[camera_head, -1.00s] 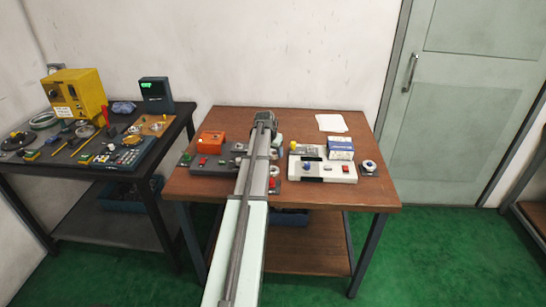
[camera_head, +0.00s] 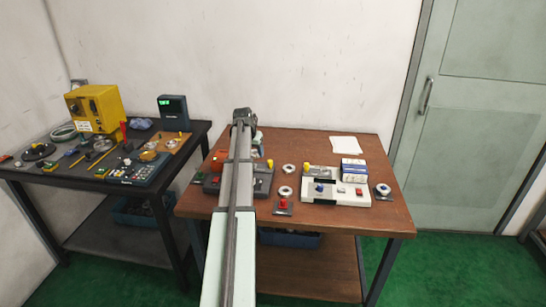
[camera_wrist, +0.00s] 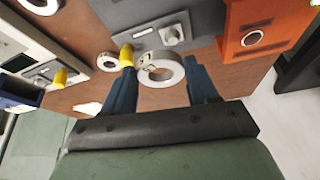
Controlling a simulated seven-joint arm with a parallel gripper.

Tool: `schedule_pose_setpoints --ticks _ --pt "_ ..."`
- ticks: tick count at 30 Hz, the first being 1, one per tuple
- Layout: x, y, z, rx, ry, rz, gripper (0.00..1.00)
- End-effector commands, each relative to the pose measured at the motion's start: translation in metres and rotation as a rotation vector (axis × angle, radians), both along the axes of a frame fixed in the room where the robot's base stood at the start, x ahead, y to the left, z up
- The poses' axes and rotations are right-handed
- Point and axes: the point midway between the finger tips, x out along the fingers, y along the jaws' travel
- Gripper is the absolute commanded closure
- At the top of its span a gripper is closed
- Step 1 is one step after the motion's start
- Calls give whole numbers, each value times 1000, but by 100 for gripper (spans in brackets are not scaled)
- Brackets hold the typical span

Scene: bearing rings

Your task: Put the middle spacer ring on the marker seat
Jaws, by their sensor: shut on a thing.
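A pale metal ring (camera_wrist: 176,72) with a dark mark on its face sits between the two blue fingers of my gripper (camera_wrist: 159,68) in the wrist view. My gripper is shut on this ring and holds it above the brown table. In the head view my arm hides the held ring. Two loose rings, the back one (camera_head: 289,168) and the front one (camera_head: 285,191), lie on the table right of my arm. A grey plate with a pale post (camera_wrist: 171,36) and a yellow knob (camera_wrist: 127,56) lies beyond the held ring; I cannot tell whether it is the marker seat.
An orange box (camera_wrist: 264,38) stands right of the held ring in the wrist view. A white fixture (camera_head: 336,190), a blue-white box (camera_head: 353,170) and another ring (camera_head: 383,189) are at the table's right. A dark table (camera_head: 45,178) with tools stands left.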

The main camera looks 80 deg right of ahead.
Motion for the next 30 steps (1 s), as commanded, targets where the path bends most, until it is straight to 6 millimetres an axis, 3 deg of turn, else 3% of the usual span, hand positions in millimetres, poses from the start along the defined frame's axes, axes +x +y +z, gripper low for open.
schedule_pose_setpoints --ticks 3,5,17,30 --pt "25 -12 6 -1 10 9 80" --pt "27 -19 8 1 12 -14 80" --pt "20 -21 6 8 -10 -161 80" --pt "19 -21 -24 8 -11 -161 80"
